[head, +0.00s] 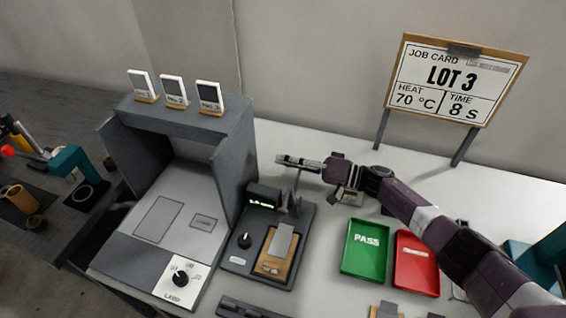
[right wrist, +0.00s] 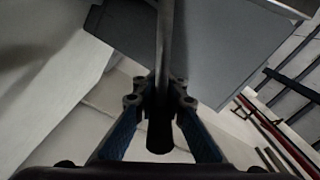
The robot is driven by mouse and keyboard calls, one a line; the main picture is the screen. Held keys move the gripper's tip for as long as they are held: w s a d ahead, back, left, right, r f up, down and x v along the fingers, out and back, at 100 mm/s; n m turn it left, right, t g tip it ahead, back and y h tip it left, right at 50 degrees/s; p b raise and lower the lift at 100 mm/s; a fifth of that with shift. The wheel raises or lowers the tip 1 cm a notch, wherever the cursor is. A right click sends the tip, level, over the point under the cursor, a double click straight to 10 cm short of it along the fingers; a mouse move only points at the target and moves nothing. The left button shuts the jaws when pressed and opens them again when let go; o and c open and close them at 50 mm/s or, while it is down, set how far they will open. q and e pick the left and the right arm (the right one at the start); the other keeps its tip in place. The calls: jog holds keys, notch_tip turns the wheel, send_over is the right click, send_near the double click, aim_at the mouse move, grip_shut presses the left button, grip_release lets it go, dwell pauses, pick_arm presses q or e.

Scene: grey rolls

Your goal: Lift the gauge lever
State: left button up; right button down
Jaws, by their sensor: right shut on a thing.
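The gauge (head: 270,225) is a dark grey device with a small green-lit display and a knob, standing right of the large grey machine. Its lever (head: 297,162) shows as a grey bar above the gauge's back right corner, near a thin upright post. My right gripper (head: 322,168) reaches in from the right at the lever's end. In the right wrist view, my right gripper (right wrist: 160,92) is shut on a grey rod, the lever (right wrist: 164,40), which runs between both fingers. The fingers partly hide the hold. My left gripper is not in view.
A brown pad with a grey piece (head: 278,250) lies on the gauge's front. A green PASS tray (head: 365,249) and a red tray (head: 416,264) lie to the right. The large grey machine (head: 168,215) stands left; a job card sign (head: 452,80) stands behind.

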jog(key=shift+w+d+f+m, duration=0.15)
jog(key=shift+w+f+m, duration=0.2)
jog(key=shift+m, duration=0.15)
jog(key=shift+s, duration=0.1)
jog(key=c, duration=1.9)
grip_release()
jog(key=shift+f, duration=0.1)
jog(key=shift+c, duration=0.2)
jog(key=v, duration=1.2)
jog(key=shift+s+f, duration=0.1)
